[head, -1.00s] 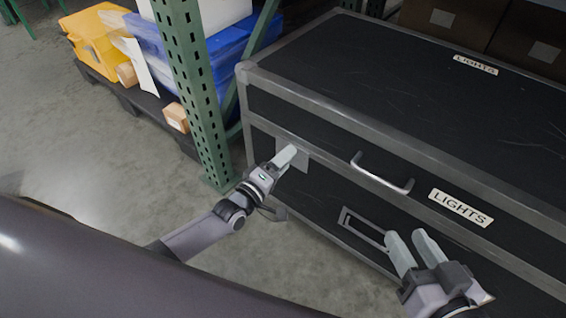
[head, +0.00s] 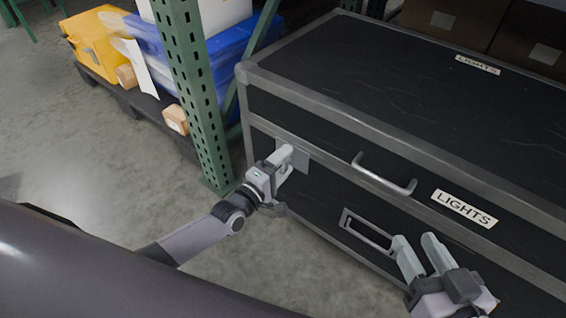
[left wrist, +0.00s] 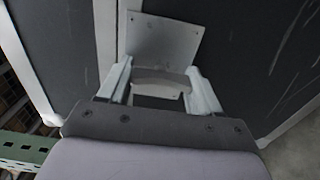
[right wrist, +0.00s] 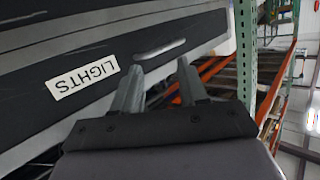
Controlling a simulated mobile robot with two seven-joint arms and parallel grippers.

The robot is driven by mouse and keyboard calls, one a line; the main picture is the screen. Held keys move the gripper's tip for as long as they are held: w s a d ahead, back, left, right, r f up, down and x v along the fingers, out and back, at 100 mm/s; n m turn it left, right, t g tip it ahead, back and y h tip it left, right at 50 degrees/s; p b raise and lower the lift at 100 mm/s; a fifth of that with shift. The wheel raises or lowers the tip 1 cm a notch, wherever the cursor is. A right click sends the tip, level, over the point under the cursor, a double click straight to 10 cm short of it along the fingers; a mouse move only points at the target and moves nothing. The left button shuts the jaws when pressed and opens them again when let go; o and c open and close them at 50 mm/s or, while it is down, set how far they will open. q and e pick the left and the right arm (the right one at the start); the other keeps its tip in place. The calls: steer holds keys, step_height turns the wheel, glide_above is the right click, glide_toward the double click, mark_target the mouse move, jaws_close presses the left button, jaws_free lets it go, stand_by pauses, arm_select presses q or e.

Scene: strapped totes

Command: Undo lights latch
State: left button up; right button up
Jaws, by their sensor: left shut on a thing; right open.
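The black case (head: 400,75) has grey metal edges and LIGHTS labels on its lid and front (head: 464,208). A grey latch plate (head: 300,157) sits at the left of its front, across the lid seam. My left gripper (head: 286,160) is at this latch. In the left wrist view the plate (left wrist: 163,45) has screws at its corners, and my left fingers (left wrist: 162,92) are shut on the light-grey latch (left wrist: 160,80) below it. My right gripper (head: 415,250) is open and empty in front of the case's lower front; it also shows in the right wrist view (right wrist: 158,82).
A metal handle (head: 384,175) sticks out of the case's front, with a rectangular metal frame (head: 366,232) lower down. A green rack post (head: 195,95) stands left of the case. Blue (head: 225,45) and yellow (head: 95,38) totes are behind it. The floor at left is clear.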

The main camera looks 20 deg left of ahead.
arm_select(q)
steer(key=shift+s+f, duration=0.1)
steer(key=o, duration=1.1)
steer(key=shift+c, duration=0.2)
arm_select(e)
steer(key=shift+w+r, duration=0.1)
steer(key=shift+r, duration=0.05)
arm_select(q)
steer(key=shift+s+a, duration=0.15)
steer(key=shift+s, duration=0.25)
steer(key=p+v, duration=0.2)
steer(key=v, duration=0.4)
steer(key=shift+p, duration=0.35)
arm_select(e)
steer(key=shift+w+a+m+g+y, duration=0.15)
steer(key=shift+a+m+g, duration=0.1)
steer(key=shift+a, duration=0.2)
steer(key=shift+w+a+m+g+y, duration=0.15)
steer(key=shift+a+g, duration=0.1)
steer(key=shift+a, duration=0.2)
arm_select(q)
steer(key=shift+s, duration=0.15)
